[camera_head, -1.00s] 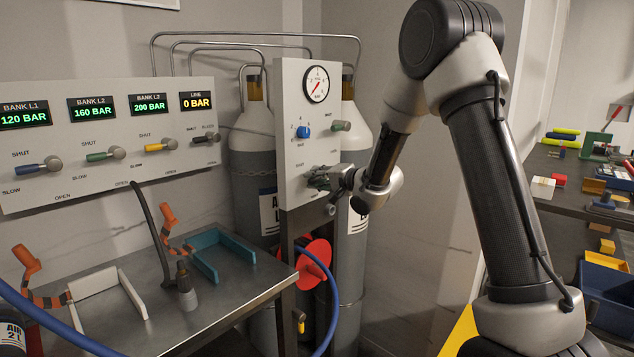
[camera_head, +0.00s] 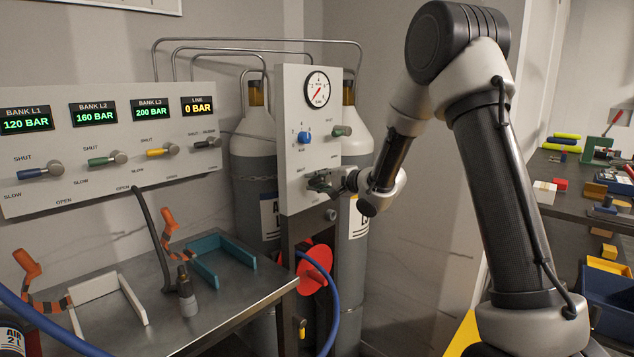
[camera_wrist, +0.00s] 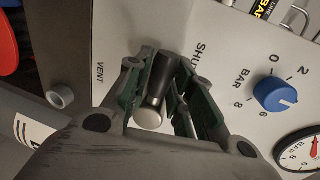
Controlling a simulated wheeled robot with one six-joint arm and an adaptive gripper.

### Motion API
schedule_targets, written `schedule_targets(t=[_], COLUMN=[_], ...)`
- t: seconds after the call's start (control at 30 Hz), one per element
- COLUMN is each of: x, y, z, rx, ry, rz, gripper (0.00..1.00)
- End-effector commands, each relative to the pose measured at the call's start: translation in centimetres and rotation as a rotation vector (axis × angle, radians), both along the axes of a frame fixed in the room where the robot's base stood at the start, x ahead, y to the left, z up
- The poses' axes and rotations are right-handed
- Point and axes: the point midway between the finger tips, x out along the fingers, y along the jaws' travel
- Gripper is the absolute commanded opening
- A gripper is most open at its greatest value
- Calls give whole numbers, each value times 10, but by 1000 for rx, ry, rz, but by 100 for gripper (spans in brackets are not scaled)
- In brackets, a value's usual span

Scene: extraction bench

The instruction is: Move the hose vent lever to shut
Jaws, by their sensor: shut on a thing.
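The hose vent lever has a black handle (camera_wrist: 163,75) with a round silver end (camera_wrist: 148,118), on the pale panel (camera_head: 294,188) with the gauge. In the wrist view its handle lies between the labels VENT and SHUT, its far tip closer to SHUT. My gripper (camera_wrist: 162,88) is shut on the handle, with green-lined fingers on both sides. In the head view my gripper (camera_head: 322,183) is at the panel's lower part and hides most of the lever.
On the same panel are a blue knob (camera_wrist: 275,94), a pressure gauge (camera_head: 317,90) and a green-handled lever (camera_head: 341,130). A silver fitting (camera_wrist: 60,96) sits beside the VENT label. A bench (camera_head: 232,290) stands left, and a red reel (camera_head: 314,262) and blue hose below.

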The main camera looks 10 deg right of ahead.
Motion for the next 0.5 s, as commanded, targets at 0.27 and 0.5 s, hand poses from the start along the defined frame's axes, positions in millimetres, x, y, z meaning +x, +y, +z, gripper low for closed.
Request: schedule_targets(t=[0.27, 0.5], x=[2, -2], y=[-4, -5], z=[2, 2], rx=[4, 3], ry=[-3, -2], rz=[-11, -8], gripper=[44, 44])
